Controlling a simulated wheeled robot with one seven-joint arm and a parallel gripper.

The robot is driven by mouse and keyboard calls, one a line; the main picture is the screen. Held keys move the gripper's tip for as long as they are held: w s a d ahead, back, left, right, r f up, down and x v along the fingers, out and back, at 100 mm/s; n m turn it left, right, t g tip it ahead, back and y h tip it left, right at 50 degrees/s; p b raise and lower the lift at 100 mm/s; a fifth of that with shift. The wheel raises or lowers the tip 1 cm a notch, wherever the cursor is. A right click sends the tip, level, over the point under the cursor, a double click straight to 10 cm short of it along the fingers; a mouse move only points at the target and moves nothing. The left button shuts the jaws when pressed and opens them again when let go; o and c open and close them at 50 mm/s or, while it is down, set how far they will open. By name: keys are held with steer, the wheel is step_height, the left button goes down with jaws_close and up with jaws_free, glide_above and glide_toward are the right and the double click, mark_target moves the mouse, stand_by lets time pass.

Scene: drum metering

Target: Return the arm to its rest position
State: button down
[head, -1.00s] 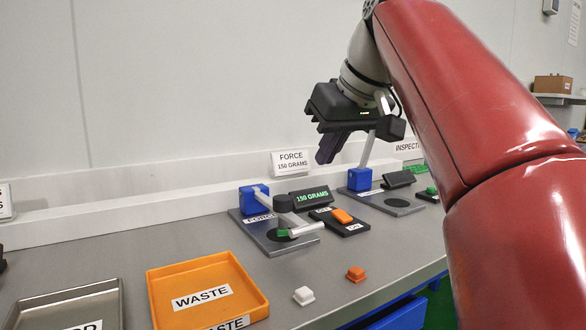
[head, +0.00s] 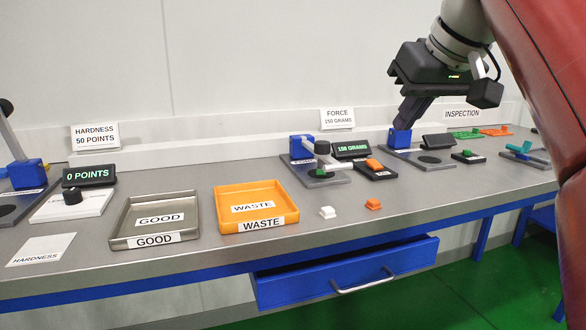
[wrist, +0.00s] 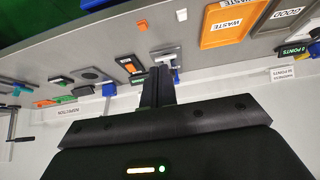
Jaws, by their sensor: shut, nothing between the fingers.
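My gripper (head: 408,118) is shut and empty. In the head view it hangs in the air at the upper right, its fingers pointing down in front of the inspection station's blue block (head: 399,138). I cannot tell its exact height above the bench. My red and grey arm comes in from the right edge. In the wrist view the dark fingers (wrist: 161,82) lie together with nothing between them, and the bench appears upside down beyond them.
The grey bench (head: 330,240) carries the orange waste tray (head: 222,213), the metal good tray (head: 119,226), the force station (head: 321,178) reading 150 GRAMS and the hardness display (head: 89,175). White (head: 327,212) and orange (head: 373,204) pieces lie loose. A blue drawer (head: 300,280) stands out below.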

steer(key=s+f+m, duration=0.1)
steer(key=s+f, duration=0.4)
steer(key=f, duration=0.6)
steer(key=s+a+f+m+h, duration=0.1)
steer(key=s+f, duration=0.4)
steer(key=f, duration=0.7)
steer(key=s+f+m+g+h, duration=0.1)
steer(key=s+f, duration=0.4)
steer(key=f, duration=0.7)
steer(key=shift+s+a+m, duration=0.25)
steer(key=shift+s+m, duration=0.05)
steer(key=shift+s, duration=0.1)
